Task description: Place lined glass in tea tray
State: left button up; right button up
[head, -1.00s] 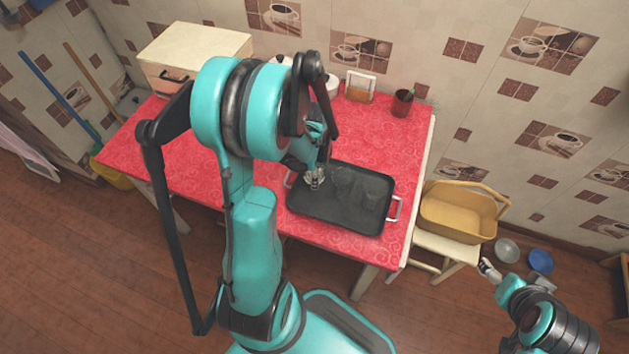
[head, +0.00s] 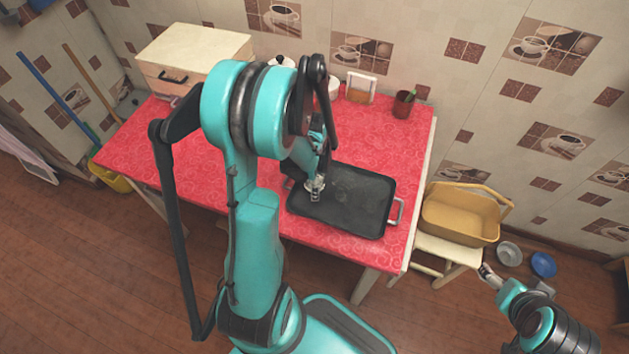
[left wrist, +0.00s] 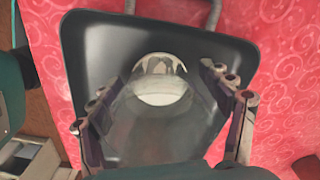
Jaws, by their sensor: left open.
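The dark tea tray (head: 345,215) with metal side handles lies on the red table, and its black floor fills much of the left wrist view (left wrist: 95,45). A clear glass (left wrist: 160,72) shows over the tray floor in the left wrist view, between the spread fingers of my left gripper (left wrist: 163,102). Its line pattern is not clear to me. In the head view my left gripper (head: 315,186) is low over the tray's left part, and its arm hides part of the tray. The gripper is open. My right gripper (head: 487,271) hangs away from the table at the right; its jaws are too small to read.
A cream box (head: 190,55) stands at the table's back left. A small framed stand (head: 361,87) and a dark red cup (head: 404,104) stand at the back. A yellow basket (head: 460,215) rests on a stool right of the table. The tray's right part looks clear.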

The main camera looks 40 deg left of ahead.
pick_arm(q)
notch_tip(320, 180, up, 11)
jog(key=p, duration=0.4)
jog(key=s+d+r+n+t, duration=0.2)
jog(key=d+r+n, duration=0.3)
jog(key=d, duration=0.3)
jog(key=s+d+r+n+t, duration=0.3)
jog(key=d+r+n+t, duration=0.2)
jog(key=d+r, duration=0.3)
jog(key=shift+d+r+p, duration=0.2)
jog(key=shift+p, duration=0.15)
jog(key=shift+s, duration=0.1)
